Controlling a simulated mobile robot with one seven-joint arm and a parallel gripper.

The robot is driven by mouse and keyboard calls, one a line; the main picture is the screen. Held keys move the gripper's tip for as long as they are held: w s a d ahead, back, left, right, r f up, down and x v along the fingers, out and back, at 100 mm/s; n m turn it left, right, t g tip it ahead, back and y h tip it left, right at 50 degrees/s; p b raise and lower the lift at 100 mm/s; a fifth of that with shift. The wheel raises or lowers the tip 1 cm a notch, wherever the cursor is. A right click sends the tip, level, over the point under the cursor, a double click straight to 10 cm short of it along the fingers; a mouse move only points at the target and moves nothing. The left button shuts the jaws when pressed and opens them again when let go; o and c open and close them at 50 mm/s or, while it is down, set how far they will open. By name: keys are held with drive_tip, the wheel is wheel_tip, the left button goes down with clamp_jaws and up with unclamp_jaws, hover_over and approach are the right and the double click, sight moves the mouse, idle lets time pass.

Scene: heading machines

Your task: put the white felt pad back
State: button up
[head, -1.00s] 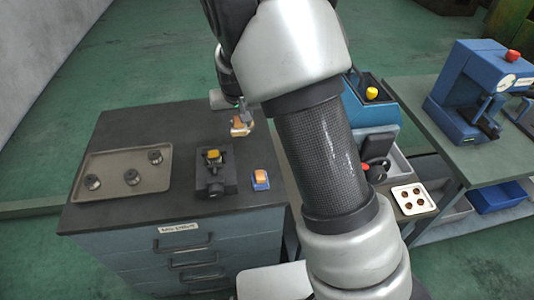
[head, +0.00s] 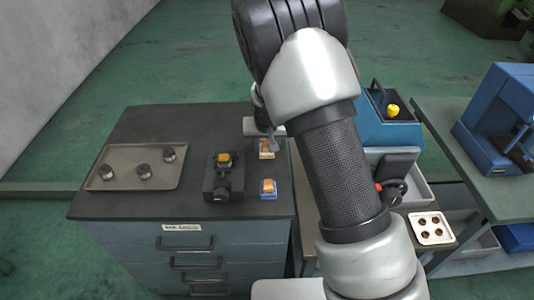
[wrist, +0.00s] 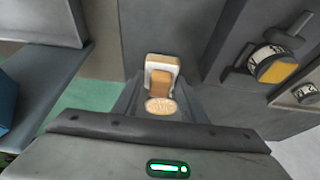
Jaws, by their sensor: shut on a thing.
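The white felt pad (head: 266,149) shows as a small white piece with an orange-brown block, at the right part of the dark cabinet top. In the wrist view the white felt pad (wrist: 161,64) lies straight ahead between my fingertips, with a round tan face just nearer to the camera. My gripper (head: 268,136) points down over it and is shut on it; the fingers also show in the wrist view (wrist: 160,101). I cannot tell whether the pad touches the cabinet top. A similar blue pad (head: 268,188) with an orange block stands nearer the front edge.
A black fixture with a yellow top (head: 223,177) stands left of the pads. A tray (head: 112,178) with three dark round parts lies at the far left. Right of the cabinet are a blue machine (head: 378,130) and a white tray of copper-coloured pieces (head: 446,238).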

sight(267, 152)
drive_tip(key=shift+f, duration=1.95)
drive_tip(key=o, duration=0.9)
drive_tip(key=shift+o, duration=0.2)
drive_tip(key=shift+r, duration=0.4)
drive_tip(key=s+d+r, duration=0.1)
drive_tip(key=s+r, duration=0.2)
drive_tip(key=r, duration=0.3)
drive_tip(key=s+d+r+y, duration=0.1)
drive_tip(key=s+r, duration=0.2)
drive_tip(key=r, duration=0.3)
drive_tip(key=s+d+r, duration=0.1)
drive_tip(key=s+r, duration=0.2)
drive_tip(key=r, duration=0.4)
drive_tip(key=s+d+r, duration=0.3)
drive_tip(key=s+r, duration=0.1)
drive_tip(key=s, duration=0.4)
drive_tip(key=s+d+r, duration=0.3)
drive_tip(key=s, duration=0.5)
drive_tip(key=s+d+r+t+h, duration=0.1)
drive_tip(key=s+d+r, duration=0.2)
drive_tip(key=s, duration=0.4)
drive_tip(key=shift+v, duration=0.95)
